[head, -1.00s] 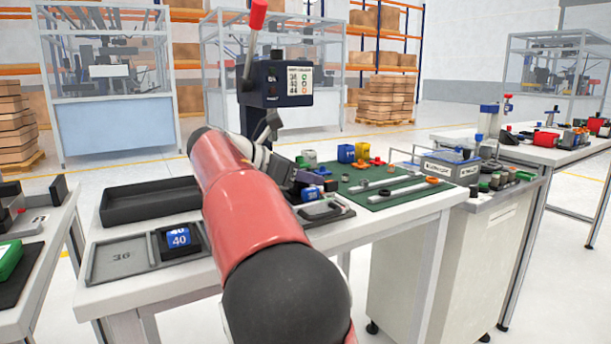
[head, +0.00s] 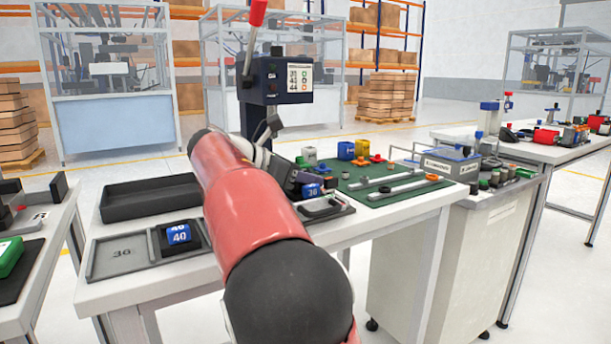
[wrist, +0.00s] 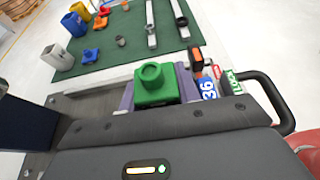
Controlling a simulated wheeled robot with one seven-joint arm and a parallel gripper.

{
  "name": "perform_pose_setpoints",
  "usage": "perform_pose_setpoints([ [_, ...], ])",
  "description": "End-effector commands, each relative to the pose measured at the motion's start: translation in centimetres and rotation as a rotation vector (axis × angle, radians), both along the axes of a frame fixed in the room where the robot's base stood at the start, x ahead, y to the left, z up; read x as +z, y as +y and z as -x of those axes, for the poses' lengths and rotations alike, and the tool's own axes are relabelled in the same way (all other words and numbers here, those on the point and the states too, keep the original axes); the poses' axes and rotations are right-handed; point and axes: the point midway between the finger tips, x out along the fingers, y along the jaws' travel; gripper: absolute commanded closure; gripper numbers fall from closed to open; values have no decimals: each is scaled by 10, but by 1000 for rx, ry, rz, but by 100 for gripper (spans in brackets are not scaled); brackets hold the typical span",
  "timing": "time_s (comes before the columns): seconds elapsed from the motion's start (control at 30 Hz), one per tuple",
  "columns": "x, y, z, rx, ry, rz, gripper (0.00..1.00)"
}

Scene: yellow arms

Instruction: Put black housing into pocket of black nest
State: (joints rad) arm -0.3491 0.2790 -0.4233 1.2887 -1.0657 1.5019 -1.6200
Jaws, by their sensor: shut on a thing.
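My gripper (wrist: 156,78) shows in the wrist view, its two purple-grey fingers on either side of a green block (wrist: 155,94) with a round raised collar. It is shut on this block; no black housing can be made out in it. In the head view my red arm hides most of the gripper. A dark fixture with recesses (head: 325,211) lies at the table's right front, beside a blue piece marked 36 (head: 312,190), also in the wrist view (wrist: 208,89). I cannot tell which fixture is the black nest.
A grey tray (head: 103,262) at the left front has a blue piece marked 40 (head: 179,234) in its dark right part. An empty black bin (head: 150,203) stands behind it. A press with a red-knobbed lever (head: 285,83) stands behind my arm. A green mat (head: 400,192) carries rails and small parts.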

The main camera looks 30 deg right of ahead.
Motion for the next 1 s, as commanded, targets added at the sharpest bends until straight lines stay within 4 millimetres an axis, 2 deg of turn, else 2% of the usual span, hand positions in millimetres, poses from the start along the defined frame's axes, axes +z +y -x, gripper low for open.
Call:
perform_pose_setpoints([
  [0.03,-7,1,0,-3,11,-8,97],
  [0.17,-8,1,0,-4,13,-9,97],
  [0.2,-8,1,0,-4,14,-9,66],
  [0.4,-6,1,0,-3,10,-7,42],
  [0.83,-3,0,1,-5,6,-5,42],
  [1.0,11,0,1,-6,4,-4,42],
])
